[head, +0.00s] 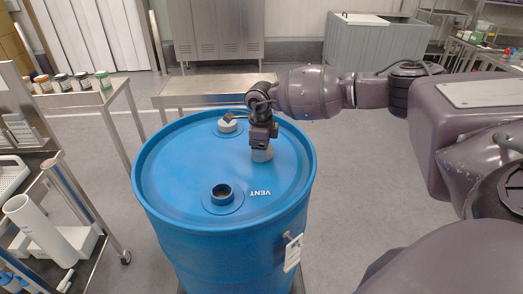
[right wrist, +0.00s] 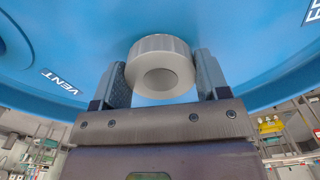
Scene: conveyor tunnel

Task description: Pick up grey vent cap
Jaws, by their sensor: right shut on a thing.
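The grey vent cap (head: 262,155) is a short round cap at the right part of the blue drum's (head: 175,185) top. My right gripper (head: 263,142) points down over it and is shut on it. In the right wrist view, the cap (right wrist: 160,48) sits between the two fingers of the right gripper (right wrist: 163,80), its ring-shaped end facing the camera. I cannot tell whether the cap touches the drum top. An open, dark threaded port (head: 222,192) is at the front of the top, beside the white word VENT. My left gripper is not in view.
A second pale cap (head: 228,125) sits at the back of the drum top. A tag (head: 293,253) hangs on the drum's side. A metal bench (head: 215,88) stands behind. A cart with a white tube (head: 35,225) is at the left. The floor to the right is clear.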

